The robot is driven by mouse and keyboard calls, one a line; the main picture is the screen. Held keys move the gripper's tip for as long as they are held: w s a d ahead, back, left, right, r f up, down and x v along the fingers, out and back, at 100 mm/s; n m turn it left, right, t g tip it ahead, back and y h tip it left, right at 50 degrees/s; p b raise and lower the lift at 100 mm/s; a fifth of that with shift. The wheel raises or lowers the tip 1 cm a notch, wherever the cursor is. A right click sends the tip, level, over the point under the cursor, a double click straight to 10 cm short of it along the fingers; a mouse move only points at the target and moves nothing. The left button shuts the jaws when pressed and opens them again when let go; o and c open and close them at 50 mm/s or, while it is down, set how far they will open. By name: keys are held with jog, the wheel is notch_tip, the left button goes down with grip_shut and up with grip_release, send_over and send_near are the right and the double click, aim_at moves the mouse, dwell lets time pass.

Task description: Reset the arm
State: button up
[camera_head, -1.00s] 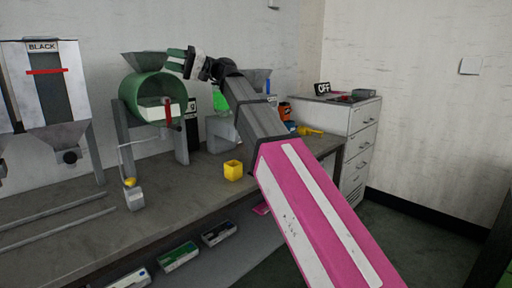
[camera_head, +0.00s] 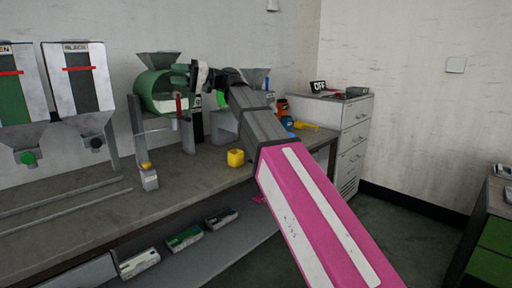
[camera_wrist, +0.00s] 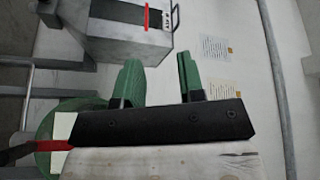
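My arm, pink and grey, reaches up from the lower right over the workbench (camera_head: 95,185) in the head view. My gripper (camera_head: 192,74) is at its far end, in front of the green drum machine (camera_head: 152,88); its fingers are hard to make out there. In the wrist view my gripper (camera_wrist: 159,82) shows two green fingers standing apart with nothing between them. Beyond the fingers is the pale wall, with the hopper labelled BLACK (camera_wrist: 108,32) at the upper left. Part of the green drum (camera_wrist: 47,128) shows at the lower left.
A yellow cup (camera_head: 235,158) stands on the bench near its front edge. The BLACK hopper (camera_head: 100,90) stands at the left. A drawer cabinet (camera_head: 352,145) with an OFF sign (camera_head: 318,87) is at the back right. Small boxes (camera_head: 184,238) lie on the lower shelf.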

jog(key=w+d+f+m+t+h, duration=0.25)
jog(key=d+f, duration=0.35)
jog(key=f, duration=0.8)
jog(key=w+d+f+m+t+h, duration=0.25)
jog(key=d+f, duration=0.35)
jog(key=f, duration=0.7)
jog(key=w+d+f+m+t+h, duration=0.25)
jog(key=d+f, duration=0.25)
jog(key=f, duration=0.9)
jog(key=s+d+f+m+h, duration=0.1)
jog(key=s+d+f+h, duration=0.4)
jog(key=d+f, duration=0.8)
jog(key=s+d+f+m+h, duration=0.1)
jog(key=s+d+f+h, duration=0.4)
jog(key=s+d+f, duration=0.4)
jog(key=d+f, duration=0.4)
jog(key=d, duration=0.1)
jog(key=shift+d+f+h, duration=0.2)
jog(key=shift+f+h, duration=0.1)
jog(key=shift+h, duration=0.05)
jog(key=shift+s+g, duration=0.1)
jog(key=shift+g, duration=0.15)
